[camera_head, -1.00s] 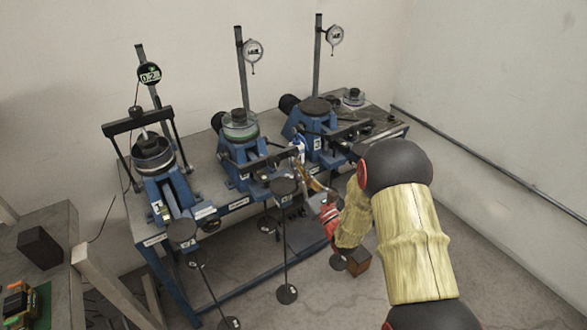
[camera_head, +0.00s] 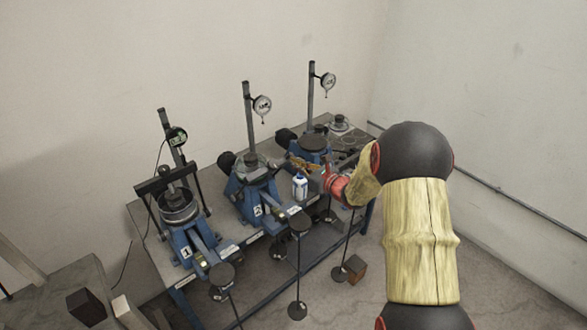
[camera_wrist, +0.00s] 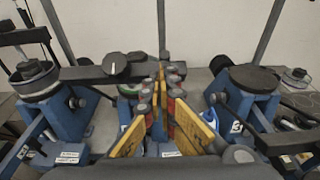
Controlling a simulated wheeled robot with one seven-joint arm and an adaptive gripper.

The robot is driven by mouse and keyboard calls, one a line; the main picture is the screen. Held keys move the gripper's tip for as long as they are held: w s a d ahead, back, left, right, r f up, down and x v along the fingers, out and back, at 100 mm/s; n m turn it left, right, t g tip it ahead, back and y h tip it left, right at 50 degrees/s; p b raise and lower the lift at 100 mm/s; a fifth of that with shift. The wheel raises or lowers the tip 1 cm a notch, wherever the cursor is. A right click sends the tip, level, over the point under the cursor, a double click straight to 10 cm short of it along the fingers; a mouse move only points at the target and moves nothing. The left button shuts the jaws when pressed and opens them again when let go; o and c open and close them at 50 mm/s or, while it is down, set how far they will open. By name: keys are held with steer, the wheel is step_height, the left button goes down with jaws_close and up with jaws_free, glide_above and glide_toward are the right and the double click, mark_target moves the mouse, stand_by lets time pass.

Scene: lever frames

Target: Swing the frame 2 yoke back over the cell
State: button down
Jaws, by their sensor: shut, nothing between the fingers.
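Frame 2 (camera_head: 256,205) is the middle blue lever frame. Its dark yoke bar (camera_wrist: 95,73) runs across the middle of the wrist view, in front of the frame's post. In the head view, the yoke and the cell (camera_head: 252,163) overlap, so I cannot tell whether the yoke is fully over the cell. My gripper (camera_wrist: 163,75) is shut and empty, with yellow finger pads, at the right end of the bar. Touch is unclear. In the head view my gripper (camera_head: 303,163) is small, between frames 2 and 3.
Frame 1 (camera_head: 186,250) stands left with its yoke upright over its cell. Frame 3 (camera_wrist: 240,105) stands close on the right. A white-and-blue bottle (camera_head: 300,187) stands between frames 2 and 3. Dial gauges (camera_head: 262,106) hang on posts behind. Round hanger plates (camera_head: 300,222) stand in front.

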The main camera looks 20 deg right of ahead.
steer(key=w+r+g+p, duration=0.1)
steer(key=w+r+p, duration=0.1)
steer(key=w+a+r+g+p, duration=0.1)
steer(key=w+p, duration=0.1)
steer(key=p, duration=0.1)
steer(key=w+a+r+h+p, duration=0.1)
steer(key=w+r+p, duration=0.1)
steer(key=p, duration=0.1)
steer(key=shift+w+a+r+g, duration=0.15)
steer(key=shift+w+r+g, duration=0.15)
steer(key=shift+w+g, duration=0.1)
steer(key=w+a+r+p, duration=0.1)
steer(key=w+p, duration=0.1)
steer(key=w, duration=0.2)
steer(key=w+a+r+g+p, duration=0.1)
steer(key=w+a+p, duration=0.1)
steer(key=w, duration=0.3)
steer(key=shift+w+p, duration=0.3)
steer(key=shift+p, duration=0.25)
